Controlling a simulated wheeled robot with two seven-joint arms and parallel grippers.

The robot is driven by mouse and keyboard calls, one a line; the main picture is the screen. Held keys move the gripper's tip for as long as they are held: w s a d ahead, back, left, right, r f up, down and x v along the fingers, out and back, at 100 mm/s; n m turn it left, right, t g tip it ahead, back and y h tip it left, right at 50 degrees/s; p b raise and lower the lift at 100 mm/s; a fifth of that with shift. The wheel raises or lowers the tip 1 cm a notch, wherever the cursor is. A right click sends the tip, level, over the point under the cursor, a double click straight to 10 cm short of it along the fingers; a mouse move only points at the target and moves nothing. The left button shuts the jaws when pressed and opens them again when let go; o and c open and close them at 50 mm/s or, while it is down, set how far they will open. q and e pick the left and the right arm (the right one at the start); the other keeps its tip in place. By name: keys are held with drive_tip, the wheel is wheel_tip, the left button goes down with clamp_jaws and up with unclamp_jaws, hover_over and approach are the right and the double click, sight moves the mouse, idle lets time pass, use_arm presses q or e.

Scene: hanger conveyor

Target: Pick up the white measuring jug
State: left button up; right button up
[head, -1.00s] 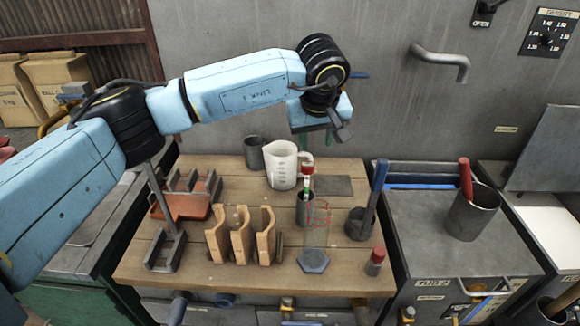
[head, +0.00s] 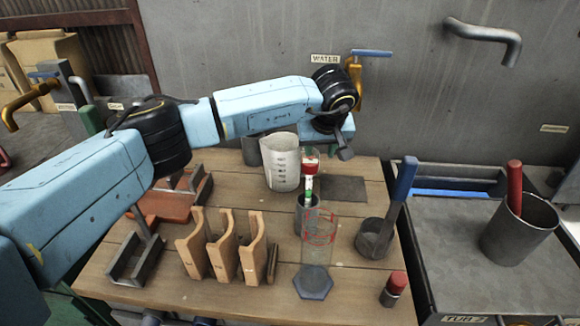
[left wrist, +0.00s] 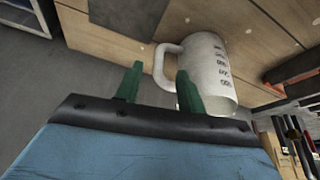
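The white measuring jug (head: 281,165) stands upright at the back of the wooden bench, with dark graduation marks on its side and its handle to the right. It also shows in the left wrist view (left wrist: 212,72), handle towards my gripper. My left gripper (left wrist: 158,83) is open, its two green fingers apart with nothing visibly held between them. The fingers are close to the handle, and one overlaps the jug's body in that view; I cannot tell whether they touch. In the head view my arm's end hides the fingers. My right gripper is not in view.
A red-and-white-topped instrument stands in a dark cup (head: 308,215) in front of the jug. Nearby are a clear glass cylinder (head: 319,232), wooden holders (head: 222,248), a dark pot (head: 375,238) and a red-capped bottle (head: 394,289). A dark flat mat (head: 344,189) lies right of the jug.

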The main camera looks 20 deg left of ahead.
sight(318, 158)
use_arm(q)
drive_tip(key=x, duration=0.6)
drive_tip(key=shift+w+r+b, duration=0.1)
drive_tip(key=shift+w+b, duration=0.05)
drive_tip(key=shift+b, duration=0.15)
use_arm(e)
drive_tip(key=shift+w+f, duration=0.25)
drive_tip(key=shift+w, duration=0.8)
use_arm(q)
clamp_jaws()
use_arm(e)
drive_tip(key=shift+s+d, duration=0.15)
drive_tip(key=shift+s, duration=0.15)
use_arm(q)
drive_tip(key=shift+w+r, duration=0.1)
drive_tip(key=shift+r, duration=0.1)
